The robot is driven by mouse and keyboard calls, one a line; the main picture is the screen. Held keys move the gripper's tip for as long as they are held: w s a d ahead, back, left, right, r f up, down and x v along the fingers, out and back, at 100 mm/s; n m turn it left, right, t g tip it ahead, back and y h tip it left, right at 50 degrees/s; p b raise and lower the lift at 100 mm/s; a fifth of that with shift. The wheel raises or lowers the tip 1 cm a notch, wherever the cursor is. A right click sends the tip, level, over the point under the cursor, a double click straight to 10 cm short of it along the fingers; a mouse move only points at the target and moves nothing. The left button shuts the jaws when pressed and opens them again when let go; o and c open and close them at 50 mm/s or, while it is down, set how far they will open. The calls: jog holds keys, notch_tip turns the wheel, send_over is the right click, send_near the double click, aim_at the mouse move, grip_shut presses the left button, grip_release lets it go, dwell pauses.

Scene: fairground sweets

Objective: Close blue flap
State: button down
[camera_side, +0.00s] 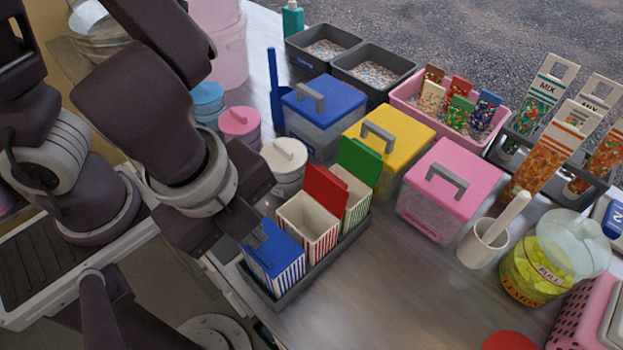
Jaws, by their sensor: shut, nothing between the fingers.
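Three striped boxes stand in a row in a dark tray (292,294). The nearest, blue-striped box (287,281) has its blue flap (281,250) lying down over its top. The red flap (325,185) and green flap (361,162) stand up, and their boxes are open at the top. My gripper (260,239) is shut and empty, with its fingertips at the blue flap's left part. I cannot tell whether they touch it or hover just above. The fingers hide part of the flap and its left edge.
Blue (322,106), yellow (396,130) and pink (463,173) lidded tubs stand behind the boxes. A white round jar (285,168) is close behind my gripper. A white cup (480,246) stands to the right. The metal counter (390,280) right of the tray is clear.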

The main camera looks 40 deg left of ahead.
jog(key=shift+s+f, duration=0.75)
jog(key=shift+s, duration=0.05)
jog(key=shift+s+f, duration=0.35)
jog(key=shift+f, duration=0.2)
jog(key=shift+s+f, duration=0.3)
jog(key=shift+f, duration=0.2)
jog(key=v, duration=0.9)
jog(key=w+a+r+n+t, duration=0.1)
jog(key=w+a+r+n, duration=0.2)
jog(key=a+n, duration=0.5)
jog(key=w+a+r+n+t, duration=0.2)
jog(key=w+a+r+n, duration=0.1)
jog(key=a+n, duration=0.6)
jog(key=shift+r+n, duration=0.5)
jog(key=shift+r, duration=0.35)
